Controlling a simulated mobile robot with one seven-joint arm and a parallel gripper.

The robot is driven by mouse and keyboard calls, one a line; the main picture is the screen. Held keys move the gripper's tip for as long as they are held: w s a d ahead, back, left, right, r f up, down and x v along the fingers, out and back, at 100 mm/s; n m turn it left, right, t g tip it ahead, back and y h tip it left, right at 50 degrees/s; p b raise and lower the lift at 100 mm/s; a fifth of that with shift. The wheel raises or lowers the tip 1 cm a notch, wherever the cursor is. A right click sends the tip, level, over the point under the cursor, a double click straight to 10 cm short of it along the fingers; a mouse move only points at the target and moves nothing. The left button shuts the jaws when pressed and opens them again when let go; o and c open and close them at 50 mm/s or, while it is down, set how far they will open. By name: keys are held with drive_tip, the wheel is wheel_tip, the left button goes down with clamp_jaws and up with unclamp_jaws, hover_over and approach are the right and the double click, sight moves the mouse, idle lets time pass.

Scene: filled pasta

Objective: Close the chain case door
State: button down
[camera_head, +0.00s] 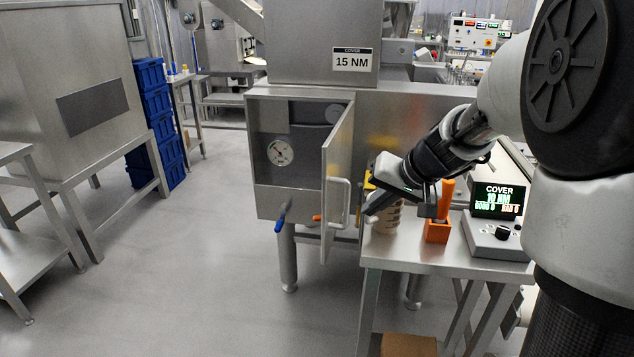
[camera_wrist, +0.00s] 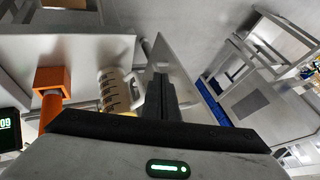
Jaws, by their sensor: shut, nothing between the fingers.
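The chain case door (camera_head: 336,165) is a grey metal panel standing open, swung out from the right side of the case (camera_head: 285,201). Its pale bar handle (camera_head: 339,203) is on the outer face, facing right. My gripper (camera_head: 368,208) is shut and empty, just right of the door and handle, on the outer-face side. In the wrist view, the shut fingers (camera_wrist: 160,82) point toward a grey panel (camera_wrist: 178,68) that looks like the door. I cannot tell whether they touch it.
The floor left of the door is clear.

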drive_tip(key=b, duration=0.1)
approach(326, 226)
wheel_tip(326, 226, down, 4)
drive_tip(key=w+d, duration=0.1)
drive_tip(key=d, duration=0.2)
drive_tip(key=shift+w+a, duration=0.3)
drive_tip(key=shift+a, duration=0.4)
drive_tip(key=shift+w+a, duration=0.3)
drive_tip(key=shift+a, duration=0.35)
drive_tip(key=shift+w+a, duration=0.3)
drive_tip(key=shift+a, duration=0.4)
drive_tip(key=shift+a, duration=0.15)
